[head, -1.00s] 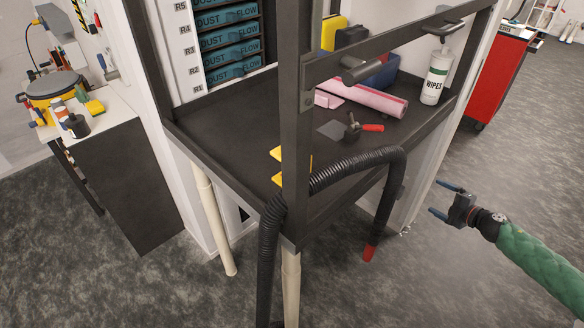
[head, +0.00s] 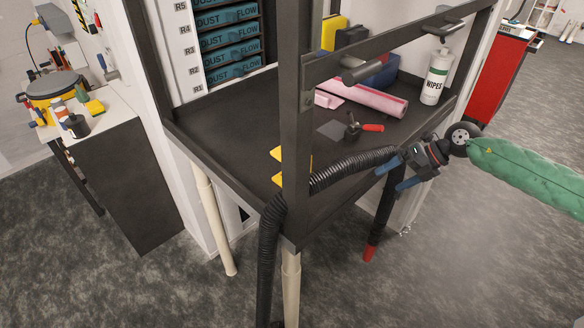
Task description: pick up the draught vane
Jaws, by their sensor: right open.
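I cannot say for sure which thing is the draught vane. The likeliest is a small black piece with a red grip (head: 372,128) lying on the dark bench top (head: 235,120). A flat grey square (head: 330,130) lies just left of it; I cannot tell if they are joined. My right gripper (head: 388,179) is open and empty, pointing left at the bench's right front edge. My left gripper is not in view.
A dark upright post (head: 296,150) and rail stand at the bench front. Yellow pieces (head: 278,179) show beside the post. The left part of the bench top is clear.

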